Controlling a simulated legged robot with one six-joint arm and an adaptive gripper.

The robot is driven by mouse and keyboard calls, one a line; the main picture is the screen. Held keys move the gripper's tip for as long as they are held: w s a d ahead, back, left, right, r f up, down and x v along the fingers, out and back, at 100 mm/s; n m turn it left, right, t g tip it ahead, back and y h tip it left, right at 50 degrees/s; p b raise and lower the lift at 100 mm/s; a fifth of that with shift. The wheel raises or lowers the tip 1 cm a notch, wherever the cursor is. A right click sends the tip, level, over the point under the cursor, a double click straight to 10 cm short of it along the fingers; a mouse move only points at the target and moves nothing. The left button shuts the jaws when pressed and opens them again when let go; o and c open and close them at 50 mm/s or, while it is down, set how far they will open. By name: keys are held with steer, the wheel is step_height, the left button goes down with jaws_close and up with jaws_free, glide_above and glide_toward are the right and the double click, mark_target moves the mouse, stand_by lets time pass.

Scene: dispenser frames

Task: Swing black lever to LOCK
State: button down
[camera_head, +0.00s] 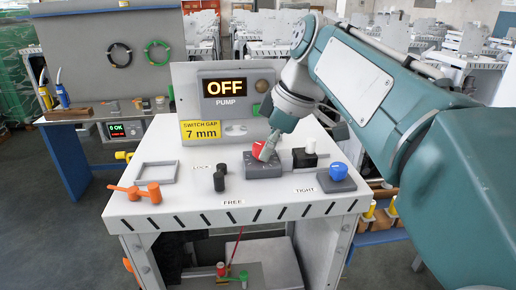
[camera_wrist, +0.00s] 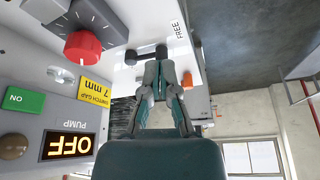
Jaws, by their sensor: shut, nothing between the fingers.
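The black lever (camera_head: 219,182) stands on the white bench top, between the LOCK label (camera_head: 202,167) and the FREE label (camera_head: 232,202). In the wrist view the black lever (camera_wrist: 146,54) is a short bar with a thicker piece at each end, and one end points toward the FREE label (camera_wrist: 178,30). My gripper (camera_head: 266,150) is shut and empty. In the head view it overlaps the red knob (camera_head: 258,148), right of the lever and farther back. In the wrist view its fingertips (camera_wrist: 161,62) appear beside the lever's FREE-side end; contact cannot be told.
The red knob on its grey block, a black-and-white switch (camera_head: 305,157) and a blue button (camera_head: 338,172) stand right of the lever. An orange handle (camera_head: 137,192) and a grey square frame (camera_head: 157,172) lie left. The pump panel (camera_head: 220,118) reading OFF rises behind.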

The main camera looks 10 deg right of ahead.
mark_target(224, 189)
steer(key=x, duration=0.6)
steer(key=shift+f, duration=0.4)
steer(key=a, duration=0.2)
steer(key=w+a, duration=0.1)
steer(key=a, duration=0.1)
steer(key=shift+w+f, duration=0.15)
steer(key=shift+w, duration=0.1)
steer(key=shift+a, duration=0.1)
steer(key=shift+a+m, duration=0.2)
steer(key=shift+m, duration=0.2)
